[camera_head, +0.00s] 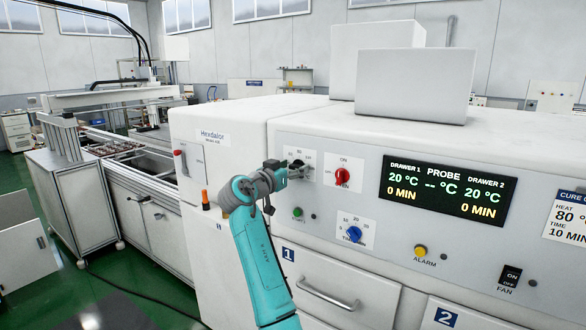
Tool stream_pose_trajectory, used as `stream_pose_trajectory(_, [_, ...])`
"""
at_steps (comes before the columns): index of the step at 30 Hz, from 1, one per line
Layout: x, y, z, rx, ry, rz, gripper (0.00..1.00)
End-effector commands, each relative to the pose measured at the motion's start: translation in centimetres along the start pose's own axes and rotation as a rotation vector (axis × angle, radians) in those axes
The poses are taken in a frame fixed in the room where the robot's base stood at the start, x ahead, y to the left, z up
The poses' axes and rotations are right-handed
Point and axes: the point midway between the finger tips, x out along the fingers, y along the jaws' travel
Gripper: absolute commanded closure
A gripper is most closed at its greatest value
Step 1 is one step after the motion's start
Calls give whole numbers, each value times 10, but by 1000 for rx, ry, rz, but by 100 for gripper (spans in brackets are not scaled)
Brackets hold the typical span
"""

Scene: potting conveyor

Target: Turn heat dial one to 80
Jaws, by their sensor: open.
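The heat dial's white scale plate (311,158) is on the front panel of the white machine, upper left, above drawer 1. The numbers 60 and 80 show along its top. My gripper (298,169) is in front of this plate with its fingers open at the dial. The gripper and wrist hide most of the knob, so its pointer setting and any contact cannot be told. The black display (448,190) reads 20 °C and 0 MIN for drawer 1 and drawer 2, and the probe shows dashes.
A red ON switch (343,176) sits right of the dial, with a blue timer dial (354,233) and a green button (297,212) below. A yellow alarm button (420,251), a black fan switch (510,279) and a cure card (569,217) reading heat 80 are farther right.

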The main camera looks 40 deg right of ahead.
Motion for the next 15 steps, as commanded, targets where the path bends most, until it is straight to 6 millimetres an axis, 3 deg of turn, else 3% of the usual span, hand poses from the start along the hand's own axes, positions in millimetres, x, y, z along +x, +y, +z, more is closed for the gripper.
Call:
stream_pose_trajectory(9, [2, 0, 0, 0, 0, 0, 34])
stream_pose_trajectory(15, [2, 0, 0, 0, 0, 0, 84])
